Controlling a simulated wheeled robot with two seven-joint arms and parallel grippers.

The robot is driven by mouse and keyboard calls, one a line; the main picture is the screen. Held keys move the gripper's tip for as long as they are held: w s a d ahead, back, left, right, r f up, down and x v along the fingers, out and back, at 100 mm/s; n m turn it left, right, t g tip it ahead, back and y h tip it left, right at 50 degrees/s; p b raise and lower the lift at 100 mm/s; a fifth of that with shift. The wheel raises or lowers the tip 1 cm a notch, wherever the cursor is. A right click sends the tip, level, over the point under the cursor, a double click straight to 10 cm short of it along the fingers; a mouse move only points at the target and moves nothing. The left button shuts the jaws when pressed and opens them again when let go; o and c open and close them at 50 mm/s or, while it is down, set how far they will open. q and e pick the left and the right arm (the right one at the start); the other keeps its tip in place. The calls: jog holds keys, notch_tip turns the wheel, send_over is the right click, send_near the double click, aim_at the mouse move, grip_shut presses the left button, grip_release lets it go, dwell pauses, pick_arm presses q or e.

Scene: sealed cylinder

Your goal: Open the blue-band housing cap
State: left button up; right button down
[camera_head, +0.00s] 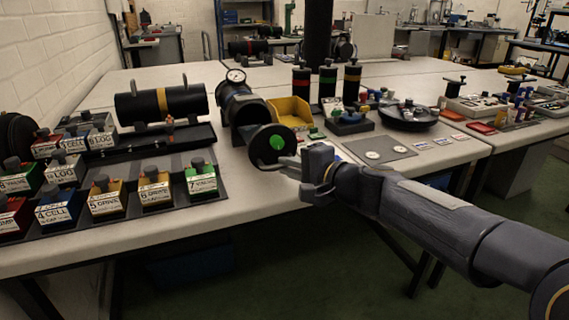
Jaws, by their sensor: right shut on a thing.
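A dark cylindrical housing (243,110) with a gauge (236,76) at its far end lies on the table left of centre. A round black cap (264,149) with a green centre (277,142) is at its near end, facing me. I cannot tell whether the cap is seated or a little apart. No blue band shows clearly on this housing. My right gripper (285,166) is shut at the lower right edge of the cap; its fingertips are small and partly hidden. My left gripper is not in view.
A black yellow-banded cylinder (136,108) lies on a stand to the left. Several labelled blocks with knobs (105,203) fill the front left. A yellow bin (290,112) and upright banded cylinders (327,84) stand behind the cap. A grey mat (378,155) lies to the right.

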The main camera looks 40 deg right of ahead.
jog(key=shift+s, duration=0.25)
jog(key=c, duration=1.5)
grip_release()
jog(key=p+v, duration=0.2)
jog(key=v, duration=0.5)
jog(key=shift+s, duration=0.4)
